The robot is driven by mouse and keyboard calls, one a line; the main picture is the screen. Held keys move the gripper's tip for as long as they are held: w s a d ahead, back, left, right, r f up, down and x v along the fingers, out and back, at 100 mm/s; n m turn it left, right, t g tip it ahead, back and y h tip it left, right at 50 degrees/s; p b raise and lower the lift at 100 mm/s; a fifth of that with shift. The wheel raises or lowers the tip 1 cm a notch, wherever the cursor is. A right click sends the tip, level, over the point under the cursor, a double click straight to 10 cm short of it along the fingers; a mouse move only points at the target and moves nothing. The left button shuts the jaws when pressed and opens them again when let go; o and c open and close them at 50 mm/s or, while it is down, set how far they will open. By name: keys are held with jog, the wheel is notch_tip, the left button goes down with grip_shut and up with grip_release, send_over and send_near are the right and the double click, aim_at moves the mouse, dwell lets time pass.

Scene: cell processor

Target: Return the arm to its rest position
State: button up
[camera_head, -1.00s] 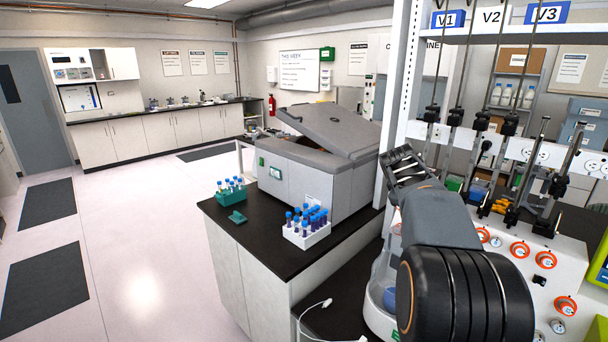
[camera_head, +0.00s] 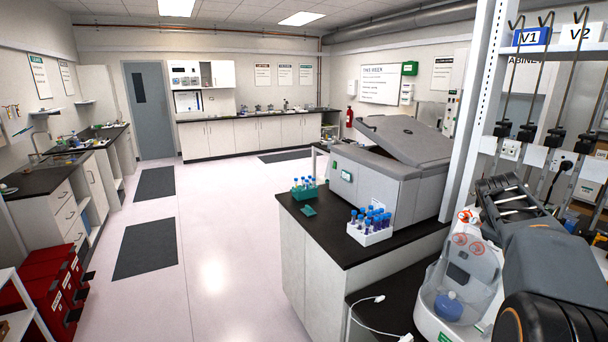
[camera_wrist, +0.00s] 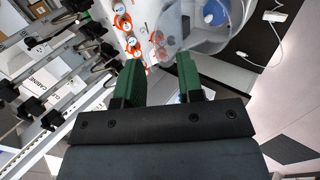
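My arm (camera_head: 550,265) is at the lower right of the head view, folded up beside the cell processor (camera_head: 455,290). My gripper (camera_head: 495,190) is at its upper end, next to the white post. In the wrist view my gripper (camera_wrist: 160,72) shows two green fingers standing apart with nothing between them. The processor's front with orange-ringed ports (camera_wrist: 128,22) and its clear housing lie beyond the fingertips, apart from them.
A black-topped bench (camera_head: 345,245) holds a grey centrifuge (camera_head: 375,190), a white tube rack (camera_head: 370,237) and a green tube rack (camera_head: 304,192). The post (camera_head: 478,130) and hanging lines are close to the arm. Open floor (camera_head: 220,240) lies left.

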jog(key=s+a+f+m+y, duration=0.3)
jog(key=s+a+f+m, duration=0.25)
jog(key=a+f, duration=0.4)
jog(key=s+a+f+y, duration=0.1)
jog(key=s+a+y, duration=0.1)
jog(key=s+a, duration=0.4)
jog(key=s+a+f+t+y+b, duration=0.1)
jog(key=s+a, duration=0.6)
jog(key=a, duration=0.7)
jog(key=shift+s+a+f+y, duration=0.15)
jog(key=shift+a+f+y, duration=0.25)
jog(key=shift+f+y, duration=0.25)
